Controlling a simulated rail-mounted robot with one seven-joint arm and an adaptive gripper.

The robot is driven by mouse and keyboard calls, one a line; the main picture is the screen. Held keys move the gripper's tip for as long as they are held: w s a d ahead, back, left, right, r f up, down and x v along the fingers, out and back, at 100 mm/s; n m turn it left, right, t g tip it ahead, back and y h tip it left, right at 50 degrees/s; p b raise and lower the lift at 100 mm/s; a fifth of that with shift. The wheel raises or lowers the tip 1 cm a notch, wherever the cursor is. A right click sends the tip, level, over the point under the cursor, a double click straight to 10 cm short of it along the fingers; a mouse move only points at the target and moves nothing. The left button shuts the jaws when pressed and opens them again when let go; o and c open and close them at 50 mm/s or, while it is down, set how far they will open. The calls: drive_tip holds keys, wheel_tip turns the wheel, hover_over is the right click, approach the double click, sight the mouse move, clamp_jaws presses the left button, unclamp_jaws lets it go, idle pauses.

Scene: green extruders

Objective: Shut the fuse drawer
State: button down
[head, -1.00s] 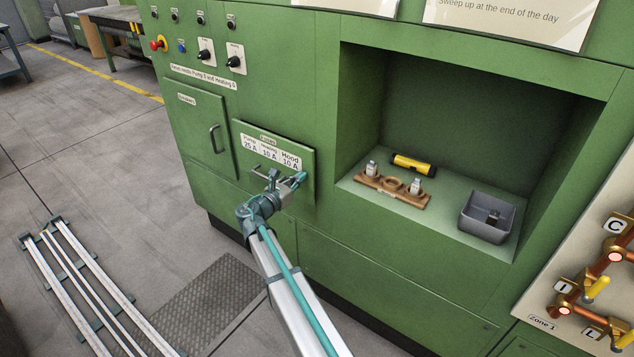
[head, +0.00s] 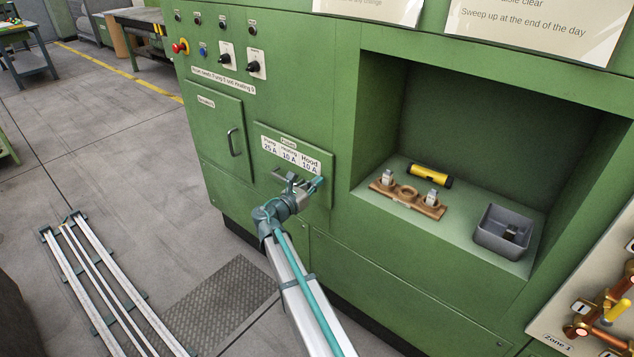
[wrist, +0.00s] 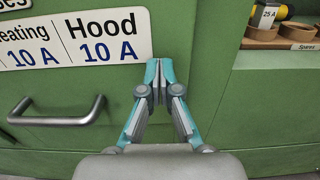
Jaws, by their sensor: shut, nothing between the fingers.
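The fuse drawer (head: 265,160) has a green front with a metal bar handle and a white label reading Pump, Heating and Hood. In the head view its front stands at or close to the cabinet face; I cannot tell how much gap is left. In the wrist view the drawer front (wrist: 60,87) fills the left and middle, with the handle (wrist: 58,113) at the left. My gripper (head: 319,183) is at the right part of the front, right of the handle. In the wrist view its teal fingertips (wrist: 159,62) are together and empty, below the Hood label; contact is unclear.
The shut breaker door (head: 216,125) is left of the drawer. Right of it, an open recess holds a wooden fuse holder (head: 407,194), a yellow-black cylinder (head: 430,175) and a grey bin (head: 503,231). Floor rails (head: 105,285) lie at the lower left.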

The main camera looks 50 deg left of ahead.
drive_tip(key=s+d, duration=0.2)
drive_tip(key=s, duration=1.1)
drive_tip(key=shift+b, duration=0.3)
